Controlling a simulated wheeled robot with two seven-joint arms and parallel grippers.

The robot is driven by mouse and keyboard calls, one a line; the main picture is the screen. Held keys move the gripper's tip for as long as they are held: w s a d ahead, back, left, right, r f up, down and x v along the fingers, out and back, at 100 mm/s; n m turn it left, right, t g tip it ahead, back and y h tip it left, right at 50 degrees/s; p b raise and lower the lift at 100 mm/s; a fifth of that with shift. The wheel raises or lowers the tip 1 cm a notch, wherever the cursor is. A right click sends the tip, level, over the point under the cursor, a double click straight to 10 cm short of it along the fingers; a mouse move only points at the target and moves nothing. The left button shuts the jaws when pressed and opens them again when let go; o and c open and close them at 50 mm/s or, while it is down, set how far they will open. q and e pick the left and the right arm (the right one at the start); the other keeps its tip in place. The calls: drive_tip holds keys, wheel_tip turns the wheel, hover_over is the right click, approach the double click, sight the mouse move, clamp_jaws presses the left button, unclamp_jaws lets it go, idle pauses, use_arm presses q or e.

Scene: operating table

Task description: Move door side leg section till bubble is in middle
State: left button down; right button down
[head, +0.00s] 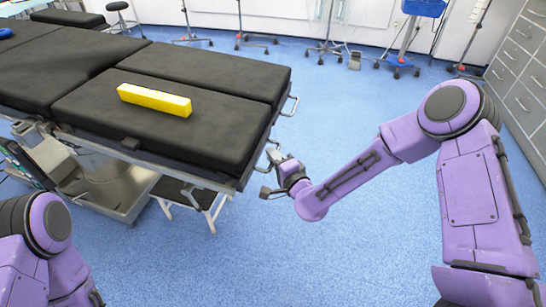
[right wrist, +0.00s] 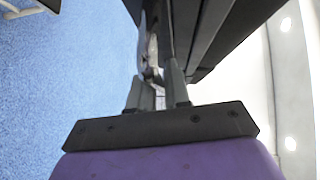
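The operating table's near leg section (head: 165,120) is a black padded panel, with a second leg section (head: 205,70) beside it at the back. A yellow spirit level (head: 154,99) lies on the near section; its bubble is too small to make out. A metal handle (head: 273,153) sticks out at the near section's end. My right gripper (head: 279,163) is at this handle. In the right wrist view its fingers (right wrist: 158,92) stand close together with the metal handle (right wrist: 151,60) between them. My left gripper is outside the head view.
Another metal handle (head: 290,105) is on the far section's end. A white stool (head: 195,197) stands under the table by its steel base (head: 110,190). Wheeled stands (head: 325,45) line the back wall, and grey drawers (head: 520,65) stand at right. Blue floor (head: 340,110) is clear around my right arm.

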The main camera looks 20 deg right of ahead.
drive_tip(key=shift+n, duration=0.3)
drive_tip(key=r+p, duration=0.6)
drive_tip(key=shift+s+d+r+p, duration=0.1)
drive_tip(key=shift+d+r+p, duration=0.05)
drive_tip(key=shift+d+p, duration=0.15)
drive_tip(key=shift+f, duration=0.2)
drive_tip(key=c, duration=1.2)
unclamp_jaws()
drive_tip(key=shift+f, duration=0.1)
drive_tip(key=v, duration=1)
drive_tip(key=shift+s+r, duration=0.3)
drive_tip(key=shift+r, duration=0.05)
drive_tip(key=shift+a+g, duration=0.15)
drive_tip(key=shift+g, duration=0.15)
